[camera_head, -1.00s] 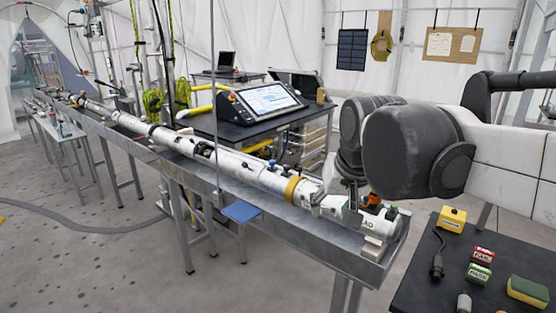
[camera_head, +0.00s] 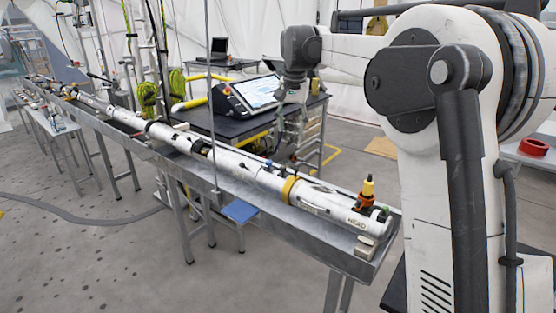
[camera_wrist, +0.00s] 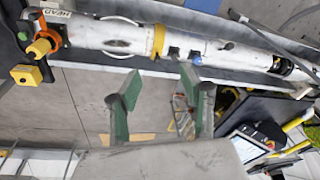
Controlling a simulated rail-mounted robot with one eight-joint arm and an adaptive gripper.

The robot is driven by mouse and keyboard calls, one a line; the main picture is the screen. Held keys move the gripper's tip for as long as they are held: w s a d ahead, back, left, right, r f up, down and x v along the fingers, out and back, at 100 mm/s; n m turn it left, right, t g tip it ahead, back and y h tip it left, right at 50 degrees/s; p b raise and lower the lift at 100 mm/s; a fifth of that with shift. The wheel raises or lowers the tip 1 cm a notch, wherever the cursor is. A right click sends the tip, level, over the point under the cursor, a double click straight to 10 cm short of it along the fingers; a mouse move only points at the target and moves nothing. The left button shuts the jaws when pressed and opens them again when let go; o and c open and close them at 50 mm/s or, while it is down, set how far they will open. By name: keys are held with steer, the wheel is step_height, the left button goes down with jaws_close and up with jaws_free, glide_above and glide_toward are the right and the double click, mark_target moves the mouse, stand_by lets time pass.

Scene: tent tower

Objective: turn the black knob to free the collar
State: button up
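A long white tube (camera_head: 230,164) lies in a metal trough, with a yellow band (camera_head: 289,188) around it. At its near end, marked HEAD, stands an orange collar-like fitting (camera_head: 364,203) with a yellow, dark-tipped piece on top; the fitting also shows in the wrist view (camera_wrist: 52,30). A small black knob (camera_wrist: 229,46) and a blue knob (camera_wrist: 196,60) sit along the tube; I cannot tell if that black knob is the task's. My gripper (camera_wrist: 160,88) is open and empty, fingers with green pads, apart from the tube, on its far side in the head view.
The metal trough (camera_head: 350,262) edges the tube. Behind it stands a dark table with a tilted screen (camera_head: 254,94) and yellow pipes. A yellow box (camera_wrist: 25,75) lies near the tube's HEAD end in the wrist view. My arm hides the right of the head view.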

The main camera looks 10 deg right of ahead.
steer(key=w+f+m+g+p, duration=0.1)
steer(key=w+f+p, duration=0.1)
steer(key=w, duration=0.5)
steer(key=m+g+p, duration=0.1)
steer(key=p, duration=0.1)
glide_above(283, 167)
step_height(283, 167, down, 4)
step_height(283, 167, down, 14)
steer(key=shift+w+r+p, duration=0.1)
steer(key=shift+w+p, duration=0.05)
steer(key=shift+p, duration=0.4)
jaws_close()
